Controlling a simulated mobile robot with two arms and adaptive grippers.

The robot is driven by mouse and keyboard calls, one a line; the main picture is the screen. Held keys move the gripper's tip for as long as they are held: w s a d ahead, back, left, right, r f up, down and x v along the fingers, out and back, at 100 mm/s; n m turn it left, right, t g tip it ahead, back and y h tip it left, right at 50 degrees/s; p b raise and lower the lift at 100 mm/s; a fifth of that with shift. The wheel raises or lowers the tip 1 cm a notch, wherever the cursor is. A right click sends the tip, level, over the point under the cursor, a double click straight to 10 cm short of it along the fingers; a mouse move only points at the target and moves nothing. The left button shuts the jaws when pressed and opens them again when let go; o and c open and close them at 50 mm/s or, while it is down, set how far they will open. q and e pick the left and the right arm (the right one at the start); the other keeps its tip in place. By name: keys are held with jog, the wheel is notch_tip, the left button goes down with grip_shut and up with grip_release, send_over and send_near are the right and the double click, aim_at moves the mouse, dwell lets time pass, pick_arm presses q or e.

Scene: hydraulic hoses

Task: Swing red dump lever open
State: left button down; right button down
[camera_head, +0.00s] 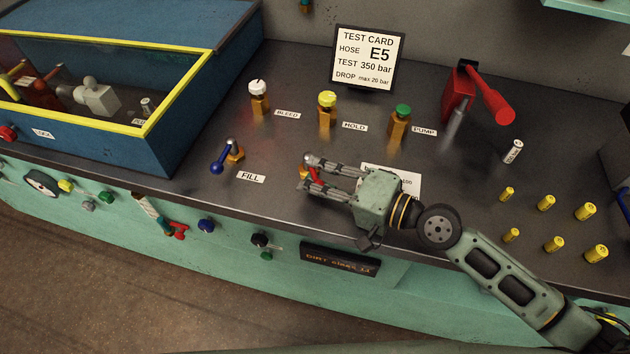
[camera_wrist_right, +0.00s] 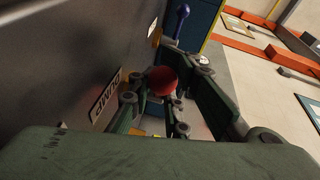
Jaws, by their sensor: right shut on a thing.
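The red dump lever (camera_head: 315,176) shows between the fingers of my right gripper (camera_head: 308,172) near the front of the bench top. In the right wrist view its round red end (camera_wrist_right: 162,80) sits between the finger linkages, close to the DUMP label (camera_wrist_right: 105,98). My right gripper is shut on the lever. Its fingers point left in the head view and hide most of the lever and its brass valve body. My left gripper is not in view.
The blue FILL lever (camera_head: 221,158) stands to the left. Brass valves with white (camera_head: 258,88), yellow (camera_head: 326,99) and green (camera_head: 402,111) knobs stand behind, beside the red pump handle (camera_head: 490,99). Several yellow fittings (camera_head: 546,203) stand at right. A blue bin (camera_head: 185,125) is at left.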

jog(key=shift+w+r, duration=0.2)
jog(key=shift+r, duration=0.35)
jog(key=c, duration=1.9)
grip_release()
jog(key=shift+o, duration=0.7)
jog(key=shift+s, duration=0.1)
jog(key=shift+s+d+f, duration=0.1)
jog(key=shift+d+f, duration=0.05)
jog(key=shift+f, duration=0.2)
jog(key=v, duration=1.1)
jog(key=shift+s+d+r, duration=0.15)
jog(key=shift+s+d, duration=0.05)
jog(key=shift+d, duration=0.05)
